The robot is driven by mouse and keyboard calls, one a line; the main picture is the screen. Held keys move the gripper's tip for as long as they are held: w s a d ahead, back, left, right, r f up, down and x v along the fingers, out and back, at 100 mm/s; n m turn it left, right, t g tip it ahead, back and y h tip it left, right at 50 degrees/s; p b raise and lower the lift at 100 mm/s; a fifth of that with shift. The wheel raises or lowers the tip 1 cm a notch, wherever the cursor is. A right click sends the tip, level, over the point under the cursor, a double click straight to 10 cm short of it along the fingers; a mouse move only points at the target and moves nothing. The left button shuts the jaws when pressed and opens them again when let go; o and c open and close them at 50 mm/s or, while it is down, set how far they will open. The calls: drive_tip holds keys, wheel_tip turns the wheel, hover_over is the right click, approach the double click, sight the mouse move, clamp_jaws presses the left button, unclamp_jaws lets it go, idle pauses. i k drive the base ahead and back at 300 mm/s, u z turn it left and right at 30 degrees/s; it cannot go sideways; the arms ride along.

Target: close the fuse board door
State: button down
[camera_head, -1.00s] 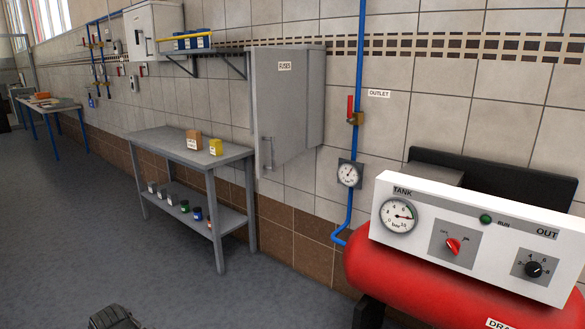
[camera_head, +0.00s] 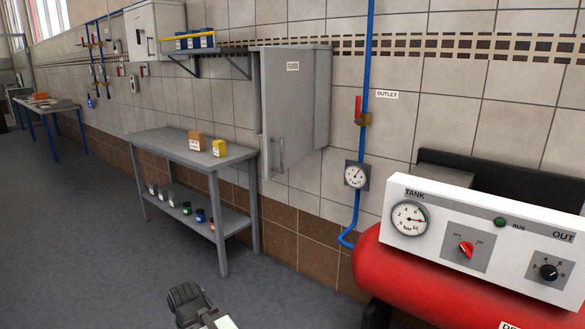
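The fuse board is a grey wall cabinet (camera_head: 322,100) right of centre. Its grey door (camera_head: 290,105) carries a FUSES label and has a bar handle (camera_head: 278,155) low near its left edge. The door stands open, its left edge out from the wall and its hinge side on the right. The door hides the cabinet's inside. My gripper (camera_head: 186,304) shows dark at the bottom edge, in front of and well apart from the door. Its fingers are too unclear to tell open from shut.
A grey two-level table (camera_head: 160,143) with small boxes and jars stands left of the cabinet. A wall shelf (camera_head: 195,50) hangs above it. A red tank (camera_head: 430,285) with a white panel (camera_head: 500,225) fills the lower right. Grey floor (camera_head: 90,240) is clear at left.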

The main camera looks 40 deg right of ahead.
sight(286, 74)
drive_tip(key=z, duration=0.05)
drive_tip(key=i, duration=1)
